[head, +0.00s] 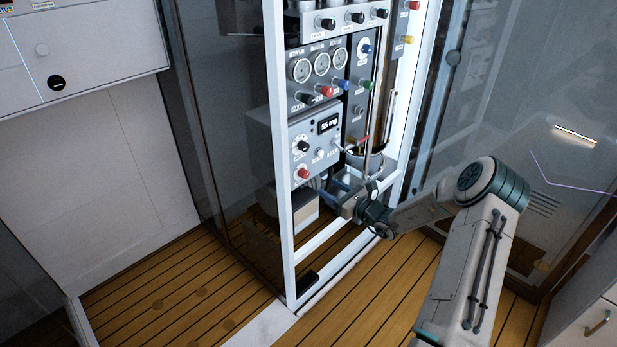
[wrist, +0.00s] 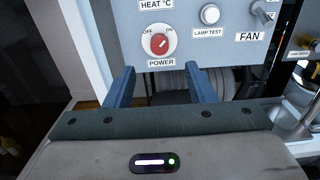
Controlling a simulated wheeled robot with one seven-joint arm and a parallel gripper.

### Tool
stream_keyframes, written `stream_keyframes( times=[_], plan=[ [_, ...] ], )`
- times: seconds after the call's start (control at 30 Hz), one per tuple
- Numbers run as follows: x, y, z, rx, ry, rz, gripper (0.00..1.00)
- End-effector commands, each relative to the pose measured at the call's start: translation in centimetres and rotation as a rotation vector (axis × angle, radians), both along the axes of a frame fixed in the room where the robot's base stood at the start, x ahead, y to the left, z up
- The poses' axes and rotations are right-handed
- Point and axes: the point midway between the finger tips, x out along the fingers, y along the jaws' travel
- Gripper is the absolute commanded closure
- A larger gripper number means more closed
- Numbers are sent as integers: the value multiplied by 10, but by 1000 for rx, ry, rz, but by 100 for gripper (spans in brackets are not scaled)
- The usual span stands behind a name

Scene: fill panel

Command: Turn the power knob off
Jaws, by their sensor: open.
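The red power knob (wrist: 158,44) sits on a white round plate marked OFF at its left and ON at its right. Its pale mark appears to lean up to the right, toward ON. The POWER label is below it. In the head view the knob (head: 303,173) is low on the grey control panel (head: 328,153). My gripper (wrist: 161,73) is open and empty. Its two blue fingers are spread just below the knob, one to each side, and apart from it. In the head view my gripper (head: 333,190) is to the lower right of the knob.
The HEAT dial (head: 302,146), lamp test button (wrist: 210,14) and FAN switch (wrist: 262,14) are nearby on the panel. A white frame post (head: 281,160) stands left of the panel. A metal stand with a vessel (head: 366,158) is close at the right.

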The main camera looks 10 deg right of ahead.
Motion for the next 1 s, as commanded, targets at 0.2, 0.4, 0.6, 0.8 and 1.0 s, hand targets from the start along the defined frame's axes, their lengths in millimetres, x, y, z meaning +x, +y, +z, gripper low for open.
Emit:
stream_keyframes(
  times=[0.2,0.4,0.6,0.8,1.0],
  plan=[
    [40,30,-1,0,-1,3,50],
    [68,51,-1,-2,-1,3,50],
    [83,61,-1,-1,1,2,50],
    [85,62,0,-1,1,1,50],
    [85,62,0,-1,1,1,70]
  ],
)
